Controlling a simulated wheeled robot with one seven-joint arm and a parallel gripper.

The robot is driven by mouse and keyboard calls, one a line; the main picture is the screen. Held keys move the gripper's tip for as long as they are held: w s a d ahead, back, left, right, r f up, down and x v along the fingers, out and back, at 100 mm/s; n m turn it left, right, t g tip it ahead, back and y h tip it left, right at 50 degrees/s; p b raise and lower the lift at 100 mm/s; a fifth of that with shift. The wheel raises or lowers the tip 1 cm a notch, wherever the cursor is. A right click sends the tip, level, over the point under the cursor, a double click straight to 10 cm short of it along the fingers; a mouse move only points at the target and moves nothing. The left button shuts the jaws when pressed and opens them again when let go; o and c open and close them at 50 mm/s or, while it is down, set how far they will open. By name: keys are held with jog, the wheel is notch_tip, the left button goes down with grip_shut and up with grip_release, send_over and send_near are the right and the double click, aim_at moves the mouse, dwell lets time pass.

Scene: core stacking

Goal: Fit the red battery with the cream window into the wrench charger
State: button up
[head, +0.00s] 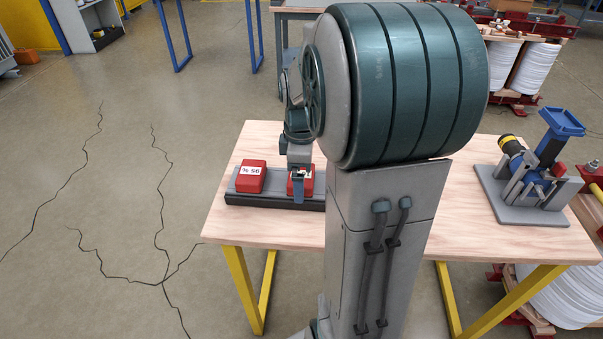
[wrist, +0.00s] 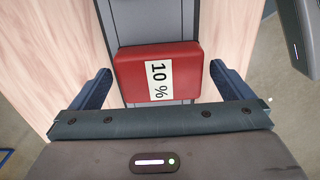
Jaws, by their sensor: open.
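A red battery with a cream window marked "10 %" (wrist: 185,70) lies between my fingers in the wrist view. In the head view this battery (head: 307,187) is partly hidden by my gripper (head: 298,188). The gripper is open, with one blue finger on each side of the battery, and I see gaps there. Another red battery (head: 250,177) sits left on the same dark grey rack (head: 272,201); its white window appears to read "95 %" upside down. A blue tool in a grey stand (head: 522,208), likely the wrench charger, is at the table's right.
The rack stands on the left part of a wooden table (head: 236,226) with yellow legs. My arm hides the table's middle. Bare wood shows before the stand. White reels (head: 537,66) stand behind at right.

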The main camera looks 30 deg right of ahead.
notch_tip(320, 180, up, 13)
jog(key=p, duration=0.2)
jog(key=shift+p, duration=0.35)
jog(key=shift+r, duration=0.15)
